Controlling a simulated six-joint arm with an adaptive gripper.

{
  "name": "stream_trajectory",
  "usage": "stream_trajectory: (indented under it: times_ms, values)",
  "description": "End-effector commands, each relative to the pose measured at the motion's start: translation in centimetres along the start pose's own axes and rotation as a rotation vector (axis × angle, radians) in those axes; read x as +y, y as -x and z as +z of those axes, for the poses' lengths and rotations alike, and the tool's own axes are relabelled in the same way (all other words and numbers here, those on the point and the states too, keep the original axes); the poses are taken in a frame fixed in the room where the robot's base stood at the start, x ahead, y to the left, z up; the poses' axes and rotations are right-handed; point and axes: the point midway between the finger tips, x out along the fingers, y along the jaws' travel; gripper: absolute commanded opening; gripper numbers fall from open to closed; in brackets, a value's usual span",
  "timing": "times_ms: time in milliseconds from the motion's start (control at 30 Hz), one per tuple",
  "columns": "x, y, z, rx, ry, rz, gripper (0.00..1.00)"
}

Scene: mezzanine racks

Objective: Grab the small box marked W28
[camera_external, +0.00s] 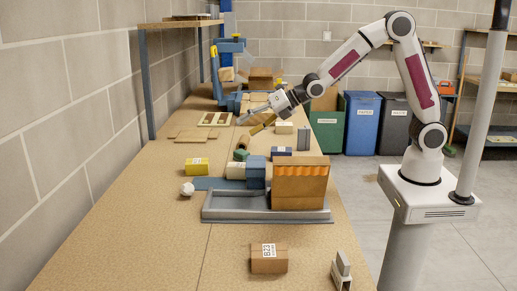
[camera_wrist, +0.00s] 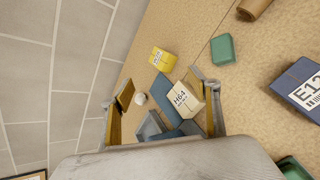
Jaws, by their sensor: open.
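No label that I can read in either view says W28. A small yellow box (camera_external: 196,164) with a white label lies on the left of the bench; it also shows in the wrist view (camera_wrist: 161,62), its print too small to read. In the wrist view a cream box (camera_wrist: 184,99) reads H64, and a dark blue box (camera_wrist: 302,95) at the right edge reads E12. A brown box (camera_external: 268,259) near the bench front reads B23. My gripper (camera_external: 250,118) is open and empty above the far half of the bench. Its parted fingers (camera_wrist: 160,86) frame the wrist view.
A grey tray (camera_external: 225,214) and a large orange-brown box (camera_external: 299,185) take up mid-bench. A white ball (camera_external: 187,189) lies left of them. A green box (camera_wrist: 222,48) lies near the yellow one. A shelf post (camera_external: 147,85) rises at the left. The bench's left front is clear.

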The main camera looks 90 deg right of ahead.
Motion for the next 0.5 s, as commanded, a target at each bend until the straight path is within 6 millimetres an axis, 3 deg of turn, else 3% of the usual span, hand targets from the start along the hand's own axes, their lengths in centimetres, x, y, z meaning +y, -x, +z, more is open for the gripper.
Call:
stream_trajectory:
  times_ms: [500]
  values:
    - [-1.6,-10.2,-1.8,-0.056,0.588,0.133,0.61]
